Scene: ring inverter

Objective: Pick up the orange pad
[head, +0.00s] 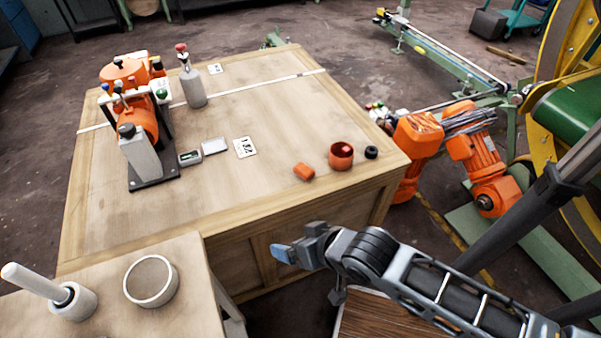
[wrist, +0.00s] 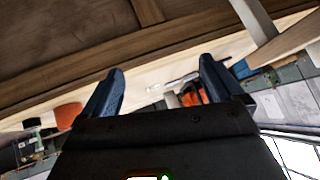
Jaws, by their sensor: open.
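The orange pad (head: 304,171) is a small, rounded orange block lying flat on the wooden table in the head view, left of an orange-red cup. My gripper (head: 280,252) is in front of the table's near side, below and to the left of the pad in the picture, and apart from it. In the wrist view my gripper (wrist: 160,82) has its two blue fingers spread with nothing held between them. I cannot make out the pad for sure in the wrist view.
The orange-red cup (head: 341,156) and a black ring (head: 371,152) stand right of the pad. A white card (head: 245,147) lies to its left. An orange machine (head: 135,125) stands far left. A smaller table (head: 200,285) holds a white ring (head: 151,281).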

